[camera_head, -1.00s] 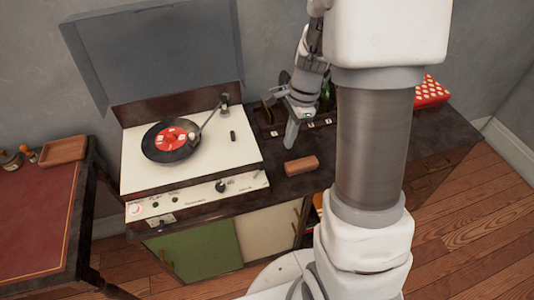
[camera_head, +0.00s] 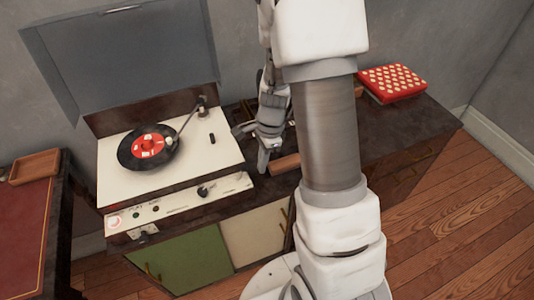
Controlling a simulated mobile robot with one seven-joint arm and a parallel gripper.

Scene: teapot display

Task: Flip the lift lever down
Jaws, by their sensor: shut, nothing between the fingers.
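The record player (camera_head: 225,153) has a cream deck, with its lid standing open behind it. A black record with a red label (camera_head: 148,147) lies on it, and the tonearm (camera_head: 187,124) reaches over the record's right side. A small dark upright piece (camera_head: 212,138), which looks like the lift lever, stands on the deck right of the tonearm; its exact tilt is too small to tell. My gripper (camera_head: 263,166) points down just beyond the deck's right edge, to the right of that piece and apart from it. It is shut and empty.
A reddish-brown block (camera_head: 285,164) lies on the dark cabinet top close to my gripper, partly behind my arm. A red box with pale dots (camera_head: 392,82) sits at the right. A red-topped table (camera_head: 22,225) with a wooden tray (camera_head: 35,166) stands at left.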

